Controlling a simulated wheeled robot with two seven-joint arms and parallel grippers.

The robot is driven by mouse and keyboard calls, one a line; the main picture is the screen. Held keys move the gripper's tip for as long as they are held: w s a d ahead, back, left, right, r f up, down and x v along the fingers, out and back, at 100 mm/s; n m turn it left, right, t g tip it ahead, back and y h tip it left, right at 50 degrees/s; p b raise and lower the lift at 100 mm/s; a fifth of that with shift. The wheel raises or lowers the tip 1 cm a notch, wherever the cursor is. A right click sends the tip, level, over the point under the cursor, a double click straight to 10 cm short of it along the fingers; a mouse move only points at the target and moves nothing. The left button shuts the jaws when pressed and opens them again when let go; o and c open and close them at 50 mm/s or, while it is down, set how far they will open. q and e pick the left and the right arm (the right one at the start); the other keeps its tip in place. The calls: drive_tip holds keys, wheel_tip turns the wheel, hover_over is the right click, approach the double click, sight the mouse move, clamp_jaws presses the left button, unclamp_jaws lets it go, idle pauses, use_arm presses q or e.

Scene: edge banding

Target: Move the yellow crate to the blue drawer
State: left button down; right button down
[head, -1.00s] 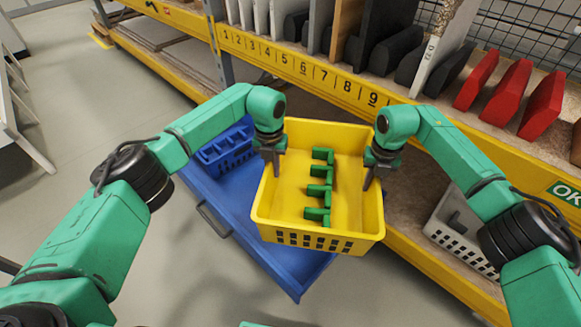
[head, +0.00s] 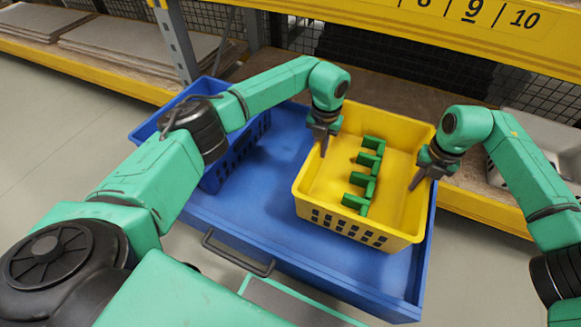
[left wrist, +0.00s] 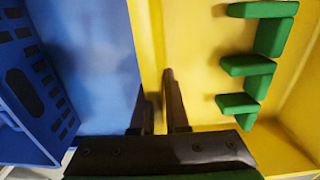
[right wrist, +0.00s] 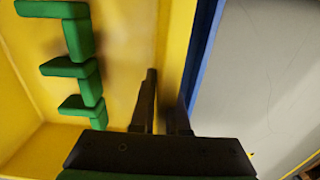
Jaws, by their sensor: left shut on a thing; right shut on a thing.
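The yellow crate (head: 405,226) is in the right part of the blue drawer (head: 240,222) in the head view. Several green clips lie in a row inside it (head: 363,185). My left gripper (head: 324,145) is shut on the crate's left wall, which also shows in the left wrist view (left wrist: 150,50). My right gripper (head: 420,180) is shut on its right wall, seen in the right wrist view (right wrist: 177,60). In the head view the crate is over the drawer floor; whether its base touches the floor I cannot tell.
A blue crate (head: 232,165) stands in the left part of the drawer. The drawer's dark handle (head: 235,255) is at its front. A yellow shelf beam (head: 480,25) and wire mesh are behind. A grey bin (head: 545,150) sits at the right on the lower shelf.

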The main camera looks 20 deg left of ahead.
sight(319, 159)
use_arm(q)
drive_tip(key=shift+d, duration=0.1)
drive_tip(key=shift+r, duration=0.1)
